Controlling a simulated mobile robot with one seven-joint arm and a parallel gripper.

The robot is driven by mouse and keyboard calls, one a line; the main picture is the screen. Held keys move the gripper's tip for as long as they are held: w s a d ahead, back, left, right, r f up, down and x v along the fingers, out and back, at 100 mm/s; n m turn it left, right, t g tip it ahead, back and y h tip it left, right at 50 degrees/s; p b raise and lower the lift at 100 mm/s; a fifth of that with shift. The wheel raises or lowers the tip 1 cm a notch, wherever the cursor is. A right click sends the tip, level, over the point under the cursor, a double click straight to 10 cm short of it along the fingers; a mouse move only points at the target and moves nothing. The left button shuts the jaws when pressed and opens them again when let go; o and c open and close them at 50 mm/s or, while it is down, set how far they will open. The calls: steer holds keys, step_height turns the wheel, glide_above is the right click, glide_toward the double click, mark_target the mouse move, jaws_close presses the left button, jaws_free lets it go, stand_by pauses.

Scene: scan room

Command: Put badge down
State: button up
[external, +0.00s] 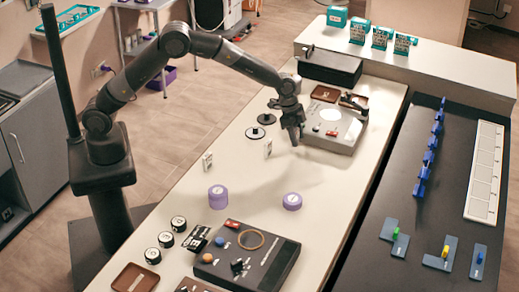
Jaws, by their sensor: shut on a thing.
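My gripper (294,139) points down over the long cream table (240,170), close to the left edge of the grey device with a round white plate (330,115). It is shut on the badge, which is too small and dark between the fingers to make out. I cannot tell whether the badge touches the table. Two small white upright pieces stand on the table to the left, one nearer the gripper (267,148) and one farther off (207,161).
The table's middle is mostly clear.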

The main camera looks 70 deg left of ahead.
steer(key=shift+f, duration=1.65)
steer(key=shift+f, duration=0.2)
steer(key=o, duration=0.9)
steer(key=shift+o, duration=0.2)
